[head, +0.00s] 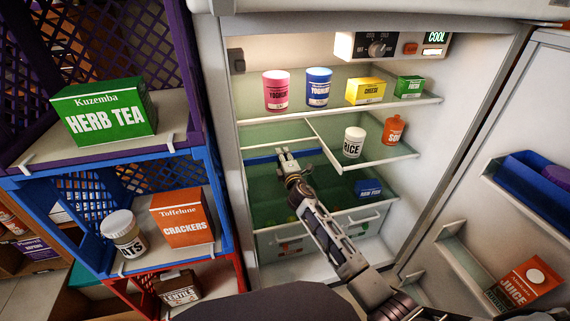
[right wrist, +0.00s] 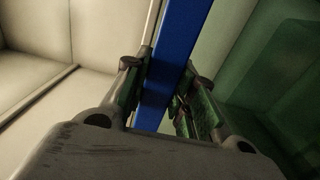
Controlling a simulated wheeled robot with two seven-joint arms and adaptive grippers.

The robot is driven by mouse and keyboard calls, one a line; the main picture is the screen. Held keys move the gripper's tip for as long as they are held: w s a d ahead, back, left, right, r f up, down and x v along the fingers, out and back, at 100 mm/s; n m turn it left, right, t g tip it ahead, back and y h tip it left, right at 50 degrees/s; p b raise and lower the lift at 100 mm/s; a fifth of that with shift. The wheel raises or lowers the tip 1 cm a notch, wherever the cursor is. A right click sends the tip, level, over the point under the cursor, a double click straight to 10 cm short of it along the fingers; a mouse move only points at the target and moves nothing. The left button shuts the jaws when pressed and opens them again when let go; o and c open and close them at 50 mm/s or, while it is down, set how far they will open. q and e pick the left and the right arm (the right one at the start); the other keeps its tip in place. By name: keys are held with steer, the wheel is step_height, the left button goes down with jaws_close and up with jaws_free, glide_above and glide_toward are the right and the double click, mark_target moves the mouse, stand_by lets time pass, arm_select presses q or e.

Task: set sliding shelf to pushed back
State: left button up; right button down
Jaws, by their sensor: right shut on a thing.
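The sliding shelf is a green-tinted glass shelf in the left part of the open fridge, with a blue front bar (head: 260,159). In the right wrist view the blue bar (right wrist: 183,35) runs between the two fingers. My right gripper (head: 287,153) reaches into the fridge from the front and is shut on this bar. The glass behind the bar looks empty. Part of the bar is hidden by the gripper. My left gripper is not in view.
A fixed shelf part to the right holds a rice jar (head: 354,142) and an orange jar (head: 393,130). Yoghurt tubs (head: 276,90) and boxes stand on the shelf above. A raw fish box (head: 368,188) and drawers (head: 345,226) are below. The fridge door (head: 455,235) stands open at right.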

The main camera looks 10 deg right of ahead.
steer(key=shift+w, duration=0.4)
steer(key=c, duration=1.1)
jaws_free()
steer(key=shift+c, duration=0.2)
steer(key=shift+s, duration=0.1)
steer(key=s, duration=1.1)
steer(key=shift+s+d, duration=0.2)
steer(key=shift+s, duration=0.2)
